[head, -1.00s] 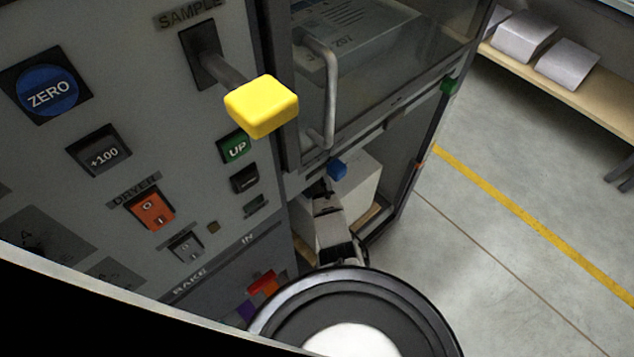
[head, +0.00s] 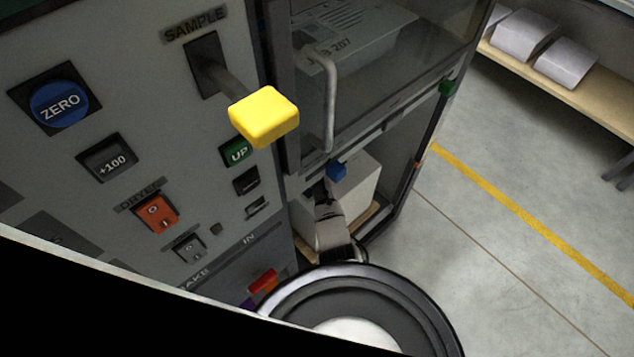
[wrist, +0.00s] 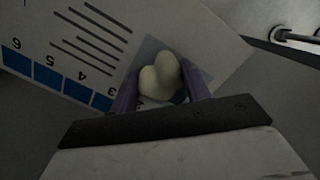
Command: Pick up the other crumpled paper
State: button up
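A pale, lumpy crumpled paper (wrist: 160,80) shows in the wrist view, between the two purple fingers of my gripper (wrist: 160,88). The fingers stand apart, one on each side of it, with a small gap at the right finger. It lies in front of a grey patch on a white printed panel. In the head view my arm reaches into the lower opening of the cabinet. My fingers and the paper cannot be made out there.
The white panel (wrist: 90,45) bears numbers and blue squares. In the head view a yellow knob (head: 264,116) juts from the control panel (head: 130,110). A glass door with a handle (head: 328,100) is above my arm. A white box (head: 362,188) is in the lower opening. Open floor lies right.

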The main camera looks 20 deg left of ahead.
jog(key=c, duration=0.3)
